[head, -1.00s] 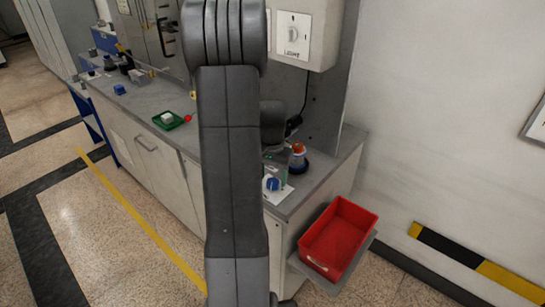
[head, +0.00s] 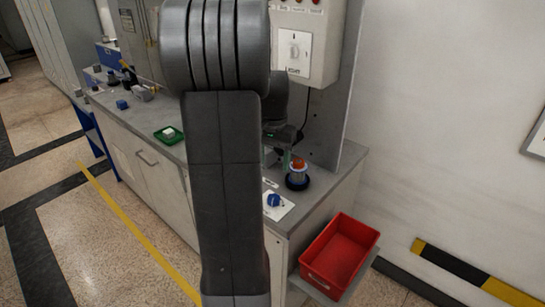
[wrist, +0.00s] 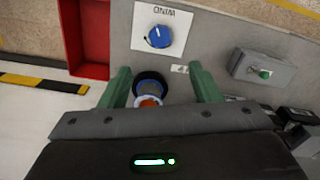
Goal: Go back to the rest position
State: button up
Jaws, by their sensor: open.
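My gripper (wrist: 162,85) is open, its two green fingers spread apart in the wrist view. Between and beyond the fingers is a round dark-and-blue piece with an orange-red top (wrist: 149,101), apart from both fingers as far as I can see. In the head view the orange-topped piece (head: 297,178) stands upright on the right end of the grey bench (head: 325,175). My arm hides much of the gripper there, with a bit of green finger showing just above and left of the piece.
A blue knob on a white card (head: 274,200) and a red bin (head: 340,250) are near the bench's right end. A green tray (head: 168,140) holds a pale block further left. A wall box with a switch (head: 294,52) hangs above. The wrist view shows a green-button box (wrist: 262,70).

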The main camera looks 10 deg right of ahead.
aim_at(273, 197)
jog(key=shift+f, duration=0.15)
notch_tip(273, 197, down, 14)
jog(key=shift+r+p, duration=0.2)
jog(key=shift+p, duration=0.1)
jog(key=shift+r, duration=0.1)
dwell(0.3)
jog(key=shift+f, duration=0.2)
jog(key=shift+r+n, duration=0.1)
jog(key=shift+n, duration=0.3)
jog(key=shift+n+p, duration=0.45)
jog(key=shift+n, duration=0.35)
jog(key=n+p, duration=0.2)
jog(key=n, duration=0.3)
jog(key=shift+r, duration=0.1)
jog(key=n+p, duration=0.4)
jog(key=n, duration=0.3)
jog(key=shift+r+b, duration=0.35)
jog(key=shift+r, duration=2)
